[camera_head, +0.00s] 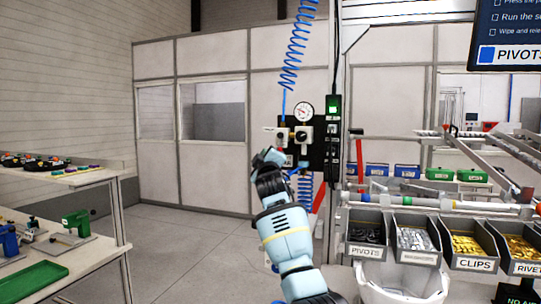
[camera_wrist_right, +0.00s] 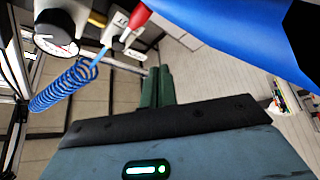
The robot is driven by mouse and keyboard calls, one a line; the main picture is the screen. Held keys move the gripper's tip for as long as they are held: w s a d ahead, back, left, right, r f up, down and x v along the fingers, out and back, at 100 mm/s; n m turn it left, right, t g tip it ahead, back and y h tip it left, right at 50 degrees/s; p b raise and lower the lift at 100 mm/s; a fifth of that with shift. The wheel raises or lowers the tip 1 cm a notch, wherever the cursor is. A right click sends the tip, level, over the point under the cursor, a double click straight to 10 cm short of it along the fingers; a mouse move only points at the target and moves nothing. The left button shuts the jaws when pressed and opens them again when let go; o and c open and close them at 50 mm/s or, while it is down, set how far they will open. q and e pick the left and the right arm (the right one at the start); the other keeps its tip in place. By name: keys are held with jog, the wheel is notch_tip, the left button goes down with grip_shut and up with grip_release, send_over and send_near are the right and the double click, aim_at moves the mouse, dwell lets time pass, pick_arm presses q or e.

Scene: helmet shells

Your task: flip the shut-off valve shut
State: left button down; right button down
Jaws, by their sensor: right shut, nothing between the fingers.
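The air panel (camera_head: 325,150), a black plate with a round pressure gauge (camera_head: 303,112) and pale fittings, is mounted on a post. My right gripper (camera_head: 268,156) is just left of its lower part. In the right wrist view, its green fingers (camera_wrist_right: 158,88) are closed together and empty. Beyond them, a red tip (camera_wrist_right: 138,14) sits by white fittings (camera_wrist_right: 116,24); it may be the shut-off valve's lever. The gauge (camera_wrist_right: 56,30) is at upper left. I cannot tell whether the fingers touch the valve; my arm hides part of it in the head view. My left gripper is not visible.
Blue coiled hose (camera_head: 295,45) hangs above the panel, with another coil (camera_head: 306,188) below. A large blue surface (camera_wrist_right: 235,35) crosses the wrist view. Open floor (camera_head: 180,235) lies left.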

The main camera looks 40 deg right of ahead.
jog(key=shift+s+a+p, duration=0.15)
jog(key=shift+s+a, duration=0.4)
jog(key=shift+s, duration=0.4)
jog(key=shift+s+a+p, duration=0.15)
jog(key=shift+s+a, duration=0.35)
jog(key=shift+s, duration=0.4)
jog(key=shift+f, duration=0.1)
